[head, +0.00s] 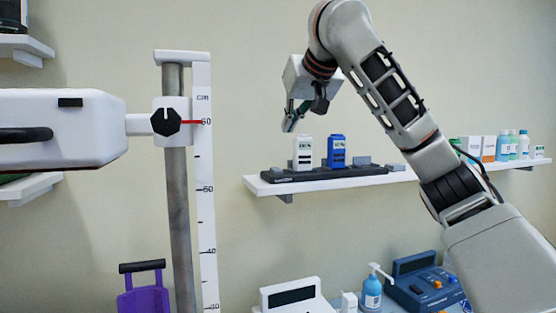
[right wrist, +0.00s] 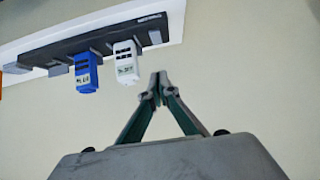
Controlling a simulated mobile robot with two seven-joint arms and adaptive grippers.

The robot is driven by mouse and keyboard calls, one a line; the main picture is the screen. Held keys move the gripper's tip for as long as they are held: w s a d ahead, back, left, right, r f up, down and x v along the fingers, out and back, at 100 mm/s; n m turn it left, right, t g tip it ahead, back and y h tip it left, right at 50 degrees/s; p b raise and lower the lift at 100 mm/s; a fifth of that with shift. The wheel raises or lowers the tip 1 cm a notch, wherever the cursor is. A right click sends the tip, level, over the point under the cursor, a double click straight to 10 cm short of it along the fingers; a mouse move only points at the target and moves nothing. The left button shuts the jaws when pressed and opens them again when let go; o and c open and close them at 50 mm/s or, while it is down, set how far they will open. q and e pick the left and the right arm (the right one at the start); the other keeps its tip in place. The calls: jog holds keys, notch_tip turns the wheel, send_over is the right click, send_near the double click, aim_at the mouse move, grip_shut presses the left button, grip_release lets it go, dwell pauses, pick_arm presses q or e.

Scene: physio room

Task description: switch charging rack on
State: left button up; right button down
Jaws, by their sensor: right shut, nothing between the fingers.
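The charging rack (head: 285,176) is a long black strip on a white wall shelf. A white charging unit (head: 303,153) and a blue one (head: 336,151) stand upright in it, with grey blocks to their right. In the right wrist view the rack (right wrist: 107,41) appears at the top, with the blue unit (right wrist: 86,72) and the white unit (right wrist: 125,62). My right gripper (head: 287,128) is shut and empty, above and left of the white unit. Its closed tips (right wrist: 158,80) are apart from the rack in the wrist view. A switch cannot be made out. My left gripper is not in view.
A height-scale post (head: 178,220) stands at the left. Below are a blue device (head: 422,287), a pump bottle (head: 372,291) and a white device (head: 291,296). The wall between is clear.

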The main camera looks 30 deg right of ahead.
send_over(277, 169)
jog(key=s, duration=0.2)
jog(key=f, duration=0.3)
jog(key=f+p, duration=0.1)
jog(key=f, duration=0.1)
jog(key=shift+w+a+f, duration=0.15)
jog(key=shift+a, duration=0.1)
jog(key=f, duration=0.3)
jog(key=shift+w+d, duration=0.2)
jog(key=shift+w, duration=0.2)
jog(key=shift+f, duration=0.45)
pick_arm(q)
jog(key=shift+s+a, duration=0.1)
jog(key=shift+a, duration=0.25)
pick_arm(e)
jog(key=shift+f, duration=0.15)
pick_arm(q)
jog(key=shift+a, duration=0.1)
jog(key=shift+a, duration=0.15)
pick_arm(e)
jog(key=shift+w+f, duration=0.2)
jog(key=shift+f, duration=0.05)
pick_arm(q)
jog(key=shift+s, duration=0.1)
pick_arm(e)
jog(key=shift+w, duration=0.15)
